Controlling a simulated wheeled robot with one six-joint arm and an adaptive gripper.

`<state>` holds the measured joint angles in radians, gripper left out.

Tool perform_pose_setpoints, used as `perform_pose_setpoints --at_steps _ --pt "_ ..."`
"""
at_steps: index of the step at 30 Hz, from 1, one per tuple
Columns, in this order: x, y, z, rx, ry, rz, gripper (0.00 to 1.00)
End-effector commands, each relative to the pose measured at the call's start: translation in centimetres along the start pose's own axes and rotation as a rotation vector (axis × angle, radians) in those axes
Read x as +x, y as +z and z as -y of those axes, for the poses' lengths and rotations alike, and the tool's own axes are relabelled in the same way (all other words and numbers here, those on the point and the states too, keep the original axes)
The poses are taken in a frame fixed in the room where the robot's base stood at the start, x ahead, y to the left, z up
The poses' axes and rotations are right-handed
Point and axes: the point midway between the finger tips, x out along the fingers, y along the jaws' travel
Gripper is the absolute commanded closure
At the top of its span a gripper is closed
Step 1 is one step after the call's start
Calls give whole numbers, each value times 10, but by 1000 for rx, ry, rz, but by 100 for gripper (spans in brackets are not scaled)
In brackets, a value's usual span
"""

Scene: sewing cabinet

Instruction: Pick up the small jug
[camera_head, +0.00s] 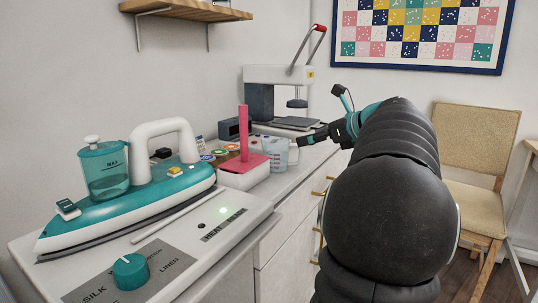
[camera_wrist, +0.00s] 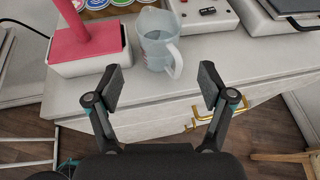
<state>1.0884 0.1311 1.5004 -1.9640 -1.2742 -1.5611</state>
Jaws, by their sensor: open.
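The small jug (camera_wrist: 156,45) is translucent, with faint markings and a handle on its right side in the wrist view. It stands upright near the front edge of the white cabinet top. In the head view the jug (camera_head: 277,148) is partly hidden behind the pink-and-white object. My gripper (camera_wrist: 162,86) is open and empty, its two fingers apart in front of the jug, with a gap between them and it. In the head view my gripper (camera_head: 308,139) is just right of the jug; my arm hides part of the scene there.
A pink block with an upright post on a white base (camera_wrist: 88,45) stands close left of the jug. Coloured round spools (camera_wrist: 100,4) lie behind it. A white device (camera_wrist: 205,14) is to the right. A teal iron (camera_head: 130,205) and a press (camera_head: 285,95) also occupy the counter.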

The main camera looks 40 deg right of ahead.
Motion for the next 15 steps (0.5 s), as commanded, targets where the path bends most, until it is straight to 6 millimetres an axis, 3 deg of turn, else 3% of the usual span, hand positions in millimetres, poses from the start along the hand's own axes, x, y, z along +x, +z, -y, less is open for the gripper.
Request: perform_pose_setpoints --at_steps 9,15 --pt "56 0 -1 1 3 -1 19" --pt "76 0 -1 1 1 0 19"
